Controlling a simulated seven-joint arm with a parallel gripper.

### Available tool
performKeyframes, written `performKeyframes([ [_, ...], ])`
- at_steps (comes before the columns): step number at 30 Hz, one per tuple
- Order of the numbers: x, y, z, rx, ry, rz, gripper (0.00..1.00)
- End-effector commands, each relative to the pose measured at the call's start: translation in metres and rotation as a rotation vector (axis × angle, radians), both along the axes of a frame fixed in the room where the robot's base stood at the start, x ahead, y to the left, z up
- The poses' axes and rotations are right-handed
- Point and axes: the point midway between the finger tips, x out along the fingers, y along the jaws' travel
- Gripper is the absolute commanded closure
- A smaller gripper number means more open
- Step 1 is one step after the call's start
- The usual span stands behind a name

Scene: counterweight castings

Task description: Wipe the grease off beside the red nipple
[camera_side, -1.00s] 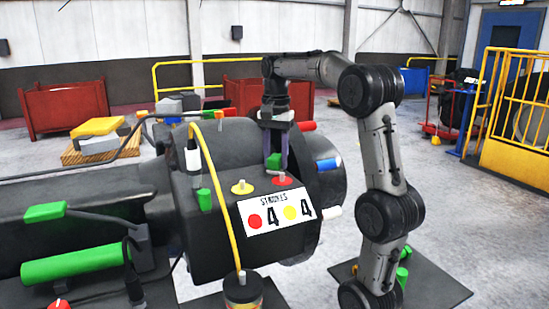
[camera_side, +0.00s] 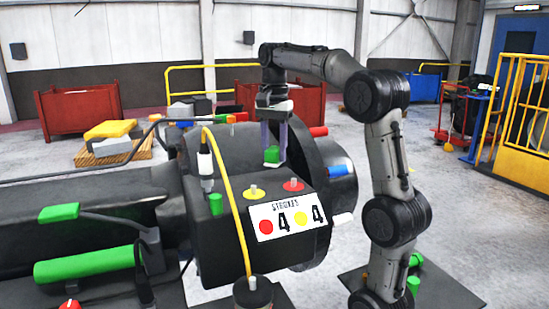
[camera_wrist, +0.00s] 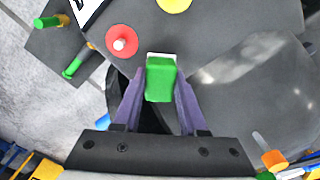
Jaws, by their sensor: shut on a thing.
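The red nipple (camera_side: 293,185) is a pale stub on a red disc, on top of the dark casting (camera_side: 231,230) behind the STROKES label (camera_side: 288,217). In the wrist view, the red nipple (camera_wrist: 121,43) lies up and left of my gripper (camera_wrist: 159,88). My gripper (camera_side: 273,154) points down and is shut on a green block (camera_side: 271,155) with a white end, which shows in the wrist view (camera_wrist: 160,78). The block appears held a little above the casting, behind and left of the red nipple. I cannot make out any grease.
A yellow nipple (camera_side: 254,191) stands left of the red one. A yellow hose (camera_side: 232,187) arches at its left. A large dark round part (camera_side: 312,165) rises close to the right of my gripper.

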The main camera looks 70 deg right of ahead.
Motion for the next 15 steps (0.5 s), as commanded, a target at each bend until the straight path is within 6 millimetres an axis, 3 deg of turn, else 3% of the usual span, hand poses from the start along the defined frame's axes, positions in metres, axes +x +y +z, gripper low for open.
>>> performKeyframes([
  [15, 0.0, 0.0, 0.035, -0.001, -0.001, 0.0, 1.0],
])
